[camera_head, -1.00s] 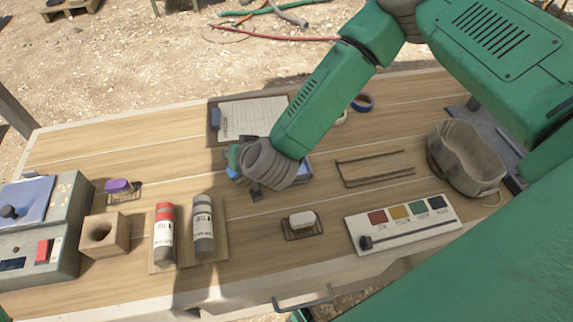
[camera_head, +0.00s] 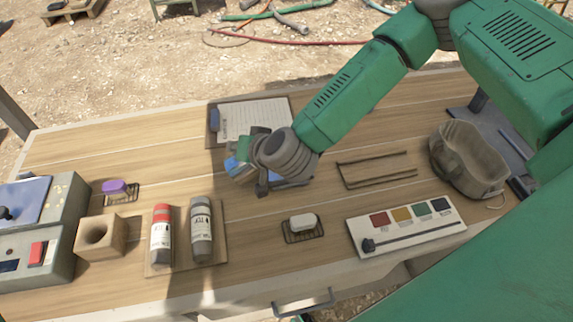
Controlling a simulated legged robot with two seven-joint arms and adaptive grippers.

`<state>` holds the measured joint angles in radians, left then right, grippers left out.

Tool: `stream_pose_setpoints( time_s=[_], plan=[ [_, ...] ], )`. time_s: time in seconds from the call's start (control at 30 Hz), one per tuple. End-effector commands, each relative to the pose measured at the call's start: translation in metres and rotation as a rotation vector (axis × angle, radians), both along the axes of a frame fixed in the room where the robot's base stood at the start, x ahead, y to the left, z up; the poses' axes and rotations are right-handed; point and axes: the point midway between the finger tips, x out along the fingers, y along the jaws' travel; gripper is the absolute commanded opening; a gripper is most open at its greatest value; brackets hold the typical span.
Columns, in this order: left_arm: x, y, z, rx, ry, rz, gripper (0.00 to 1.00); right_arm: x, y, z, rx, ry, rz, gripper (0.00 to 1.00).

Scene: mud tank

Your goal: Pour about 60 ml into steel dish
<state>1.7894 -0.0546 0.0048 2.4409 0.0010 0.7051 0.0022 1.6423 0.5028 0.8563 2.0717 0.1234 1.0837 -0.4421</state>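A red-topped bottle (camera_head: 161,237) and a grey bottle (camera_head: 202,232) lie or stand side by side on a wooden board at the front left. Both carry white labels. I cannot make out a steel dish; one may be hidden behind my arm. My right gripper (camera_head: 246,168) is low over the middle of the bench, just in front of the clipboard. Something blue shows at its fingers and more blue shows under its wrist. Whether it holds anything is unclear. The bottles are apart from it, nearer the front. My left gripper is out of view.
A wooden block with a hole (camera_head: 101,238) and a grey machine (camera_head: 40,240) stand at left. A white soap (camera_head: 303,221), a colour-patch panel (camera_head: 407,225), a wire rack (camera_head: 377,170) and a canvas bag (camera_head: 468,158) lie to the right. A clipboard (camera_head: 252,119) lies behind.

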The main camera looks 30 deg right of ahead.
Motion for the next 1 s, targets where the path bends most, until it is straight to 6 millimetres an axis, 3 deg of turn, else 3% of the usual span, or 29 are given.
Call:
stream_pose_setpoints(
  time_s=[1.0],
  plan=[
    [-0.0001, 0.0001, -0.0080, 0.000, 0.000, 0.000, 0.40, 0.0004, -0.0058, 0.0036, 0.048, -0.008, 0.000, 0.00]
  ],
)
